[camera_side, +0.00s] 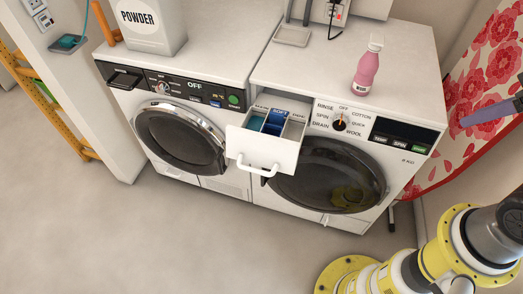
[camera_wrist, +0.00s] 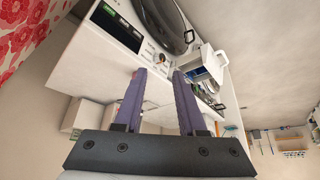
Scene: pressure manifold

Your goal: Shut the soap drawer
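The soap drawer (camera_side: 262,151) is pulled well out of the right-hand white washing machine (camera_side: 355,140), left of its dial. Its compartments, one with a blue insert, are exposed from above. A white bar handle (camera_side: 258,169) is on its front. In the wrist view the drawer (camera_wrist: 207,68) is just beyond and right of the fingertips. My gripper (camera_wrist: 159,74) has two purple fingers spread apart with nothing between them.
A pink bottle (camera_side: 367,68) and a grey tray (camera_side: 292,36) stand on the machine top. A white powder container (camera_side: 151,27) stands on the left machine (camera_side: 175,100). A red floral curtain (camera_side: 490,85) hangs at the right. The floor before the drawer is clear.

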